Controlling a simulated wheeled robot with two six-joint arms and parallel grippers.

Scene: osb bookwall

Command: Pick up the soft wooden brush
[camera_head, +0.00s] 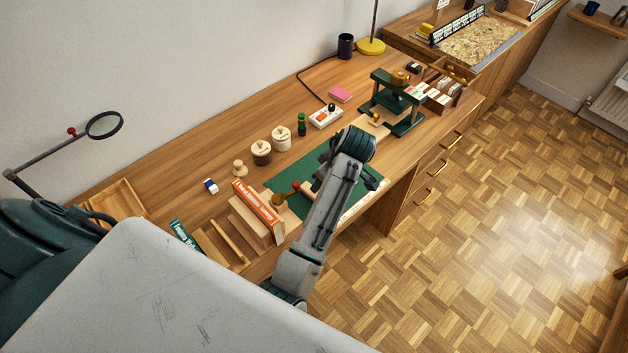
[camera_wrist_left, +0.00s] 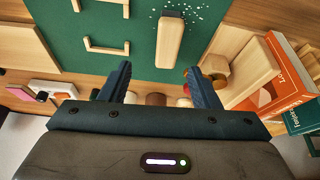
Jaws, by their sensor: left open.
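In the left wrist view the soft wooden brush (camera_wrist_left: 170,42) lies on the green mat (camera_wrist_left: 70,25). It has a pale wooden body and a dark strip at its far end, beside white specks. My left gripper (camera_wrist_left: 157,69) is open and empty. Its two fingers point toward the near end of the brush, which lies between their lines, nearer the right finger; I cannot tell the height gap. In the head view the green mat (camera_head: 285,180) shows, but my arm hides the gripper, and I cannot make out the brush. My right gripper is not in view.
Wooden U-shaped pieces (camera_wrist_left: 106,48) lie left of the brush. An orange book (camera_head: 257,207) stands near the mat's left end. Two lidded pots (camera_head: 262,152) and a green bottle (camera_head: 301,124) stand behind the mat. A green press (camera_head: 397,101) stands to the right.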

